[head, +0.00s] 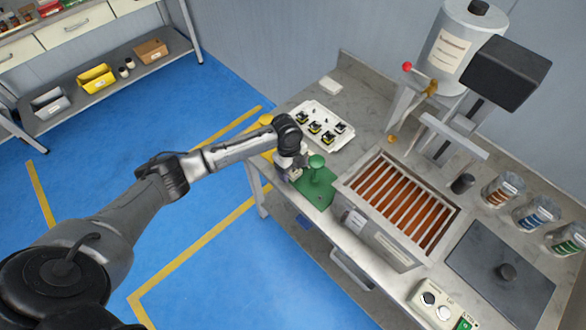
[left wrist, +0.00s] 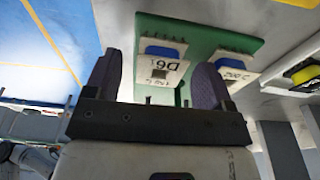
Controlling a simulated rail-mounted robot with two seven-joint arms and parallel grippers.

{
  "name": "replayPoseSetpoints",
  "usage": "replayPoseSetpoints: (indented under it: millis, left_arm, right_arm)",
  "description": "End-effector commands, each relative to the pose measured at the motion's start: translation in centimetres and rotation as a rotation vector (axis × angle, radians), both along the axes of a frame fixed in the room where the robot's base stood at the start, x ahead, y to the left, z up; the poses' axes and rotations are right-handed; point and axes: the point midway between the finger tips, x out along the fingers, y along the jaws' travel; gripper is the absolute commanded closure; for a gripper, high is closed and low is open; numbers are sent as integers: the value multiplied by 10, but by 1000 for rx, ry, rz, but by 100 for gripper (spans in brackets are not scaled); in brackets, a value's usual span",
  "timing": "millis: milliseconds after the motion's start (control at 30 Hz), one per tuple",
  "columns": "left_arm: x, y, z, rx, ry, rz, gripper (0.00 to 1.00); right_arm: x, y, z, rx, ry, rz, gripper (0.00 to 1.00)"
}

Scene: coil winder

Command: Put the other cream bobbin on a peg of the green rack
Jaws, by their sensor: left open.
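The green rack (head: 318,190) stands at the left front edge of the workbench, with a round-topped green post (head: 317,162). In the left wrist view its green board (left wrist: 215,38) fills the top. Two cream bobbins with blue windings show against it: one labelled bobbin (left wrist: 153,85) lies between my fingers in the picture, the other bobbin (left wrist: 233,76) is right of it, partly behind a finger. I cannot tell how either sits on a peg. My left gripper (head: 290,168) is at the rack's left side, and its open fingers also show in the wrist view (left wrist: 157,80). Contact is unclear.
A white tray (head: 345,125) with several black-and-yellow parts lies behind the rack. A slatted bin (head: 375,245) with copper-coloured contents stands close on the right. The coil winder (head: 455,120) rises behind. Blue floor (head: 200,285) is clear at the left.

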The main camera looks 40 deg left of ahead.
Motion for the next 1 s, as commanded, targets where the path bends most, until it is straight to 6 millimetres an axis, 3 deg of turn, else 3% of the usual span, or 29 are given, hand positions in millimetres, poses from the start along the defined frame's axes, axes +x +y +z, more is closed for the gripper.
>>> replayPoseSetpoints:
  millis: [500, 700, 1000]
  left_arm:
    - [2, 15, 97, 2, -3, -1, 24]
    - [2, 18, 119, 1, -2, 0, 24]
    - [1, 19, 127, 1, 0, -1, 24]
  right_arm:
    - [0, -3, 23, -10, -1, 6, 57]
    - [0, -3, 26, -8, 0, 6, 57]
    - [0, -1, 28, -2, 0, 1, 57]
